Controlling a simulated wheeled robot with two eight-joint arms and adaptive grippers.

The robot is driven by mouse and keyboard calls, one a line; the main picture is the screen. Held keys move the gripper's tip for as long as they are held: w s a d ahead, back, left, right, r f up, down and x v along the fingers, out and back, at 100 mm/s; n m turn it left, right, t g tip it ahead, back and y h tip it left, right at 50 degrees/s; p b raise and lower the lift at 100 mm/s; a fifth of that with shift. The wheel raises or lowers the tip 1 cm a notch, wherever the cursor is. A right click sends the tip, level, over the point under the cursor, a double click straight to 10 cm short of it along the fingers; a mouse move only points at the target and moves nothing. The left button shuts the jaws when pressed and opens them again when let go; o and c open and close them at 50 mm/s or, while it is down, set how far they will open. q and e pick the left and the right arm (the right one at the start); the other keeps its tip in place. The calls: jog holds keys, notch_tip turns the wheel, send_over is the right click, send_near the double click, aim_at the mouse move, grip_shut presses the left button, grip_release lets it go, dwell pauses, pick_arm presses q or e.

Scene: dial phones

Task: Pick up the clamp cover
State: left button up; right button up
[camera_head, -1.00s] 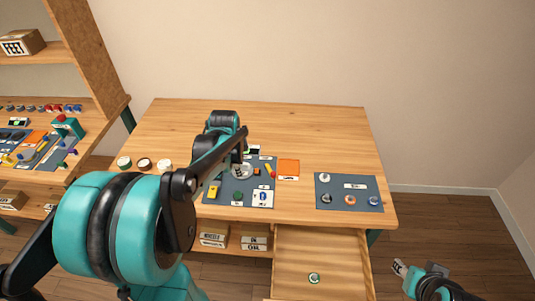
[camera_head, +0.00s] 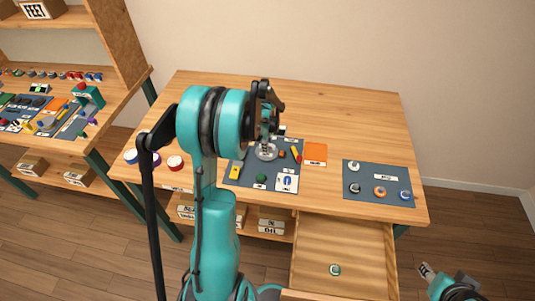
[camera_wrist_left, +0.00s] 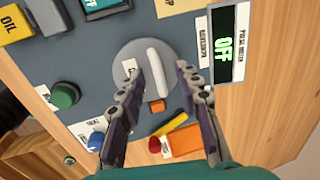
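The clamp cover appears to be the round grey disc with a pale bar handle (camera_wrist_left: 158,72) in the left wrist view. It also shows as a pale disc (camera_head: 265,153) on the dark mat in the head view. My left gripper (camera_wrist_left: 158,88) is open, with one finger on each side of the handle in the picture. I cannot tell its height above the disc, and no grip shows. In the head view my left gripper (camera_head: 268,137) is over the disc, partly hiding it. My right gripper (camera_head: 426,272) is low at the right, away from the table; its fingers are unclear.
An orange square (camera_head: 316,152), a green button (camera_head: 261,178) and a yellow block (camera_head: 235,172) are near the disc. A second mat (camera_head: 379,175) with several round parts lies right. An open drawer (camera_head: 350,250) juts out below. The table's back (camera_head: 330,100) is clear.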

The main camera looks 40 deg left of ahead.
pick_arm(q)
grip_shut()
dwell(0.3)
